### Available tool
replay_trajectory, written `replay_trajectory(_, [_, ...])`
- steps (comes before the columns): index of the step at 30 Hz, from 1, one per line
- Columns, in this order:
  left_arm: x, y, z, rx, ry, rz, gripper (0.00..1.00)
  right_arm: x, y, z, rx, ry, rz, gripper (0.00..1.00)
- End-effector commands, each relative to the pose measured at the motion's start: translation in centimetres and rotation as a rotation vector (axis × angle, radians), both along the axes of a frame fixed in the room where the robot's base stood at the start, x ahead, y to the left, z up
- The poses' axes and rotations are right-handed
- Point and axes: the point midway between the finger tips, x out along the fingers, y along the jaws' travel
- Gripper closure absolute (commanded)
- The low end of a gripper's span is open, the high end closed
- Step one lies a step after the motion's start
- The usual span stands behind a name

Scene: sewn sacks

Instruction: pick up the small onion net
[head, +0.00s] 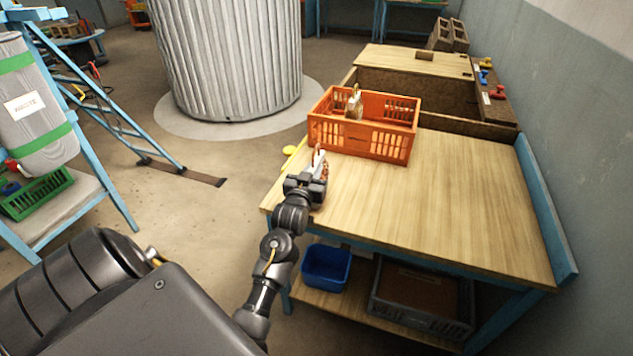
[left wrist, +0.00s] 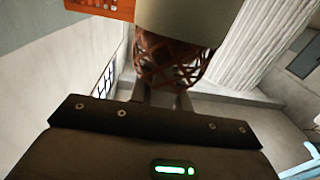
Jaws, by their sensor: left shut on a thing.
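The small onion net (left wrist: 172,62) is a reddish-brown mesh with a pale beige part above it in the left wrist view. In the head view a little of it (head: 322,163) shows at the left edge of the workbench, mostly hidden by the gripper. My left gripper (head: 317,175) is shut on the net, and its fingers (left wrist: 162,96) meet the mesh in the left wrist view. I cannot tell whether the net is clear of the bench top. My right gripper is not in view.
An orange crate (head: 361,138) stands just beyond the gripper, with a small pale item (head: 354,104) in it. The wooden bench top (head: 450,200) is clear to the right. A blue bin (head: 326,267) sits on the shelf below.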

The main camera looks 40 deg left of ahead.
Motion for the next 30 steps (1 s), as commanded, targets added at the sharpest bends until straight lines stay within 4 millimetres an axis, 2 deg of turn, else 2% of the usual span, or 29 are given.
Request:
replay_trajectory(1, [-0.1,-0.2,-1.2,-0.010,0.024,-0.004,1.00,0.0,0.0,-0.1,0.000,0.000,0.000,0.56])
replay_trajectory(8, [0.0,-0.2,-0.6,-0.010,0.023,-0.004,1.00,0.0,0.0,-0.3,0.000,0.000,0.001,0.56])
replay_trajectory(11, [0.0,-0.2,0.6,-0.008,0.019,-0.004,1.00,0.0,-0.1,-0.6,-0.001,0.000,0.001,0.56])
replay_trajectory(14, [-0.2,-0.2,2.7,-0.006,0.013,-0.002,1.00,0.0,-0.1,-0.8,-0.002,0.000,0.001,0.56])
replay_trajectory(22, [-5.1,-1.9,9.0,-0.002,0.006,-0.002,1.00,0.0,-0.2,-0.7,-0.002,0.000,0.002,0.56])
replay_trajectory(30, [-10.6,-3.8,11.3,-0.003,0.008,-0.002,1.00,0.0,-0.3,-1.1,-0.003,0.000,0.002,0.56])
